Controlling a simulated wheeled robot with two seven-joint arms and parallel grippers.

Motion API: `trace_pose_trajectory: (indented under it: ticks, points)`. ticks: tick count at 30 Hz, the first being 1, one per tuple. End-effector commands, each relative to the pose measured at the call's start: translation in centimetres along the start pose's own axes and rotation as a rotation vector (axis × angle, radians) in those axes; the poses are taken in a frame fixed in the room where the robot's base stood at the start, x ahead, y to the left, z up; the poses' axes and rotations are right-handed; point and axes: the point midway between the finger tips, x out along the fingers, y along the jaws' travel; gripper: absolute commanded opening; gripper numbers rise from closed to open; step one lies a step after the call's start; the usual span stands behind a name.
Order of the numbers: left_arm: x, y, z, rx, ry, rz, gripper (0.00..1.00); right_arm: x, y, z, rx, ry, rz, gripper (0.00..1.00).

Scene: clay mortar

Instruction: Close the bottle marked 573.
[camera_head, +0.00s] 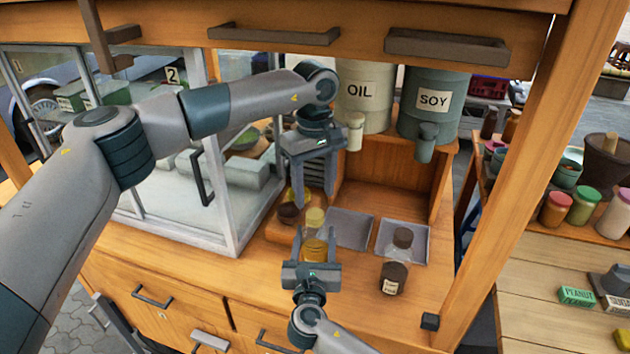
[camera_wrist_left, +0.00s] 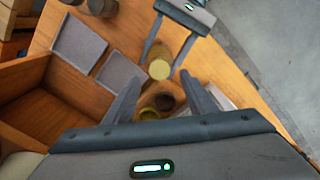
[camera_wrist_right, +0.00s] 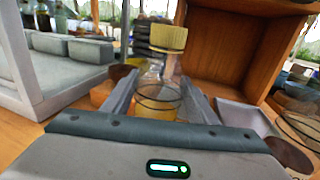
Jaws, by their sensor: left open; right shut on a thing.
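My right gripper (camera_head: 315,245) is shut around a clear bottle with yellow-orange contents (camera_wrist_right: 155,105) and holds it upright near the counter. A ribbed yellow cap (camera_wrist_right: 167,37) is at the top of its neck; it also shows in the head view (camera_head: 315,217) and left wrist view (camera_wrist_left: 160,69). I cannot tell how firmly it sits. No number is readable on the bottle. My left gripper (camera_head: 312,185) is open and empty, fingers pointing down, above and behind the cap.
Two grey square trays (camera_head: 352,228) (camera_head: 417,248) lie on the counter. A dark labelled jar (camera_head: 393,278) stands in front of the right tray. Small yellow and brown containers (camera_head: 289,212) are behind the held bottle. A glass case (camera_head: 205,190) stands left; OIL (camera_head: 360,92) and SOY (camera_head: 433,100) drums stand behind.

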Motion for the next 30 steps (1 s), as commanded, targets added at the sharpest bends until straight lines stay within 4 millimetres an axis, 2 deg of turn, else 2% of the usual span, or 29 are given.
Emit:
trace_pose_trajectory:
  ticks: [30]
  points:
    - [-1.4,0.1,0.0,-1.593,0.0,0.0,0.51,0.0,0.0,-0.1,-0.001,0.002,0.0,0.0]
